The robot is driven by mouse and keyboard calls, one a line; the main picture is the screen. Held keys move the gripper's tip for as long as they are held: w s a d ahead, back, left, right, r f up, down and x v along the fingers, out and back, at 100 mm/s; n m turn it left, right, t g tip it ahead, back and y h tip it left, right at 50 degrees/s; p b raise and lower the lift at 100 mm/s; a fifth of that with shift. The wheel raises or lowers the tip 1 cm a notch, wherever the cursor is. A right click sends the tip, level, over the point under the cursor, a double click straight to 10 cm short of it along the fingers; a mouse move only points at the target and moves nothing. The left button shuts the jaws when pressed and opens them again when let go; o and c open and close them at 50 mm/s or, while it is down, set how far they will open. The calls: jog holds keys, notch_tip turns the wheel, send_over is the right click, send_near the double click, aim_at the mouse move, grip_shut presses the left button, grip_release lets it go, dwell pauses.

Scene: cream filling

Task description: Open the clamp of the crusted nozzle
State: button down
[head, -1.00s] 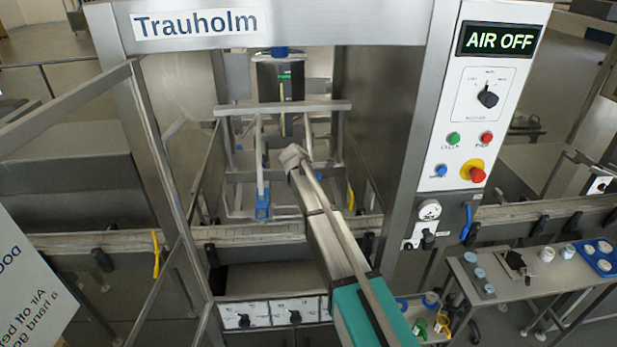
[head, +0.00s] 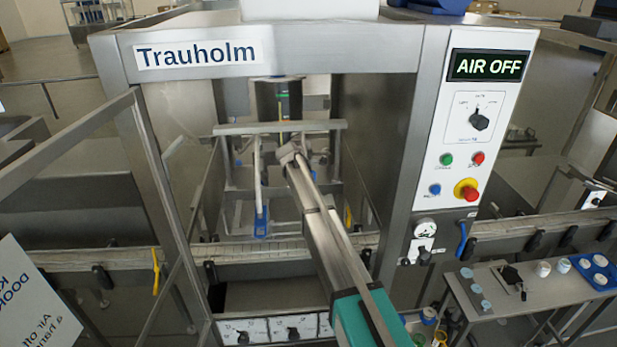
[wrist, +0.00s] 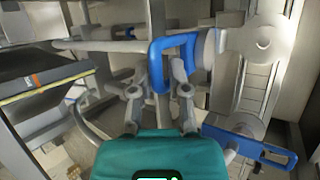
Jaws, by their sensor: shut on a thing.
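In the wrist view, a blue loop-shaped clamp (wrist: 156,62) sits around a pale grey pipe fitting (wrist: 264,39). My gripper (wrist: 161,86) is shut on the near side of this clamp's loop. A second blue clamp (wrist: 262,149) is at the lower right, apart from my gripper. No crust can be made out on either fitting. In the head view, my gripper (head: 288,153) is inside the machine frame, below the crossbar, and its grip is too small to read. A blue clamp (head: 261,222) hangs to its left there.
A horizontal crossbar (head: 280,127) is just above my gripper. A conveyor (head: 120,260) runs across the front. The control panel (head: 481,120) reads AIR OFF. A side table (head: 535,309) with small parts stands at the right. A dark slab (wrist: 42,72) is left of the gripper.

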jog(key=shift+w+a, duration=0.2)
jog(key=shift+a, duration=0.2)
jog(key=c, duration=0.7)
grip_release()
jog(key=shift+r, duration=0.1)
